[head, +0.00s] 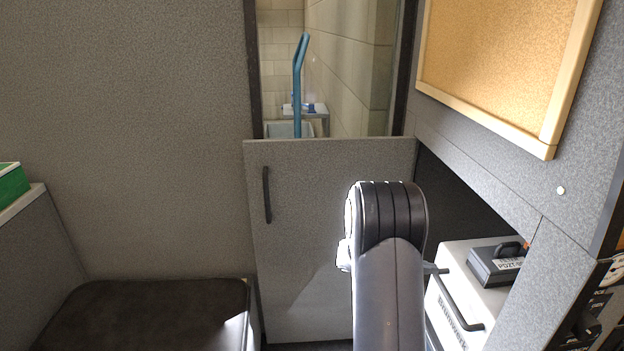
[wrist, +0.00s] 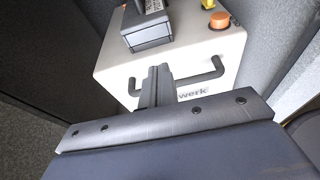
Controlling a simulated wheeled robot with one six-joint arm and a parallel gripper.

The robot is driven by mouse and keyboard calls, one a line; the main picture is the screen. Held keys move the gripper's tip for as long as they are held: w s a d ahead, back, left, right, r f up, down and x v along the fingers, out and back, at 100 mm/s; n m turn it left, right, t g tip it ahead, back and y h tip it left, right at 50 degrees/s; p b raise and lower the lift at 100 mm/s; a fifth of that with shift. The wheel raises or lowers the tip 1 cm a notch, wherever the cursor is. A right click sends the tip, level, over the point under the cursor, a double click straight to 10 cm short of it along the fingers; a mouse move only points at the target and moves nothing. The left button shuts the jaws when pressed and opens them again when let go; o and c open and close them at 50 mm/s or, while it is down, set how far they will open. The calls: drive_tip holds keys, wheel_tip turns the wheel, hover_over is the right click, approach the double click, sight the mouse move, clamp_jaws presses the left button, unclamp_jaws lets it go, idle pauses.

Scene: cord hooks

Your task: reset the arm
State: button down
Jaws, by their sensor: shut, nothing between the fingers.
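My gripper (wrist: 158,76) shows in the wrist view with its two fingers together, shut and empty. It points at the front of a white case (wrist: 185,45) with a dark bar handle (wrist: 205,76). I cannot tell whether the fingertips touch the case. In the head view my arm rises from the bottom edge right of the middle, in front of a grey door panel. The gripper is mostly hidden there behind the arm; only a small dark piece shows at its right side.
The white case (head: 460,255) stands right of my arm with a dark box (head: 492,266) on it. A grey door panel (head: 310,230) with a dark handle (head: 267,195) is behind the arm. A dark cushioned seat (head: 150,315) is at lower left. A corkboard (head: 497,50) hangs upper right.

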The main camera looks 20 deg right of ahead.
sight(482, 273)
drive_tip(key=x, duration=0.4)
drive_tip(key=b+x, duration=0.1)
drive_tip(key=x, duration=0.3)
drive_tip(key=b+x, duration=0.1)
drive_tip(key=x, duration=0.3)
drive_tip(key=shift+s+d+r, duration=0.1)
drive_tip(key=shift+d+r, duration=0.15)
drive_tip(key=shift+d, duration=0.2)
drive_tip(key=shift+s+d, duration=0.15)
drive_tip(key=shift+d, duration=0.4)
